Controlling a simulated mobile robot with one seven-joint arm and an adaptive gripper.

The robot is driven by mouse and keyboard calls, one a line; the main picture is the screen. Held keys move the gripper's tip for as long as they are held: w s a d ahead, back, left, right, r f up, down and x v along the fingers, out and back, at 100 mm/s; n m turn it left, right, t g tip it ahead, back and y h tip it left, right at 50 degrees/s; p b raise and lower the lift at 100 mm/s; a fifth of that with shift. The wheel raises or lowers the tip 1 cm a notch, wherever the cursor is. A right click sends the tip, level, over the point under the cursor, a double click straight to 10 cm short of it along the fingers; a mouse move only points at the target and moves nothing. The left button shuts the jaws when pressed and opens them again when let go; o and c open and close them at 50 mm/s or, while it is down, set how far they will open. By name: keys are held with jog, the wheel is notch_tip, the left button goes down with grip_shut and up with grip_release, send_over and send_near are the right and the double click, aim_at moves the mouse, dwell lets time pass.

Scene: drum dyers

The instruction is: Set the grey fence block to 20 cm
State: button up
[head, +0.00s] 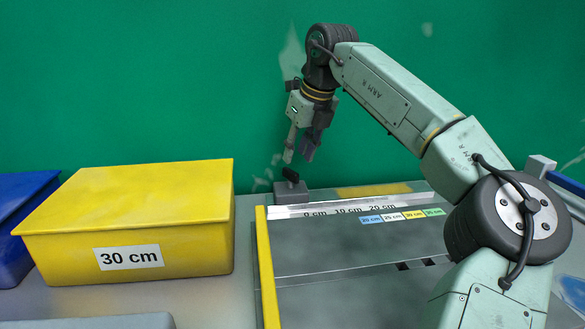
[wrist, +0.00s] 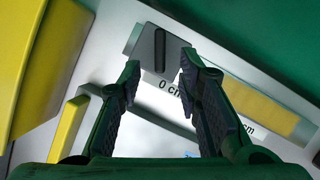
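The grey fence block (head: 291,191) stands at the left end of a white scale (head: 345,208) marked 0 cm, 10 cm and 20 cm. It is beside the 0 cm mark, with a black upright handle on top. The block also shows in the wrist view (wrist: 143,40), at the top centre. My gripper (head: 298,156) points down above the block in the head view, apart from it. In the wrist view my gripper (wrist: 159,75) is open and empty, its fingertips to either side just below the handle.
A yellow bin (head: 75,255) labelled 30 cm stands to the left, beside a blue bin (head: 20,220). A yellow bar (head: 267,270) edges the grey board (head: 340,285). Coloured labels (head: 402,216) lie below the scale. A yellow strip (head: 373,190) lies behind it. A green wall rises behind.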

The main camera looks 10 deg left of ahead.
aim_at(291, 171)
jog(key=x, duration=0.6)
jog(key=shift+a, duration=0.1)
jog(key=shift+c, duration=0.2)
grip_shut()
dwell(0.5)
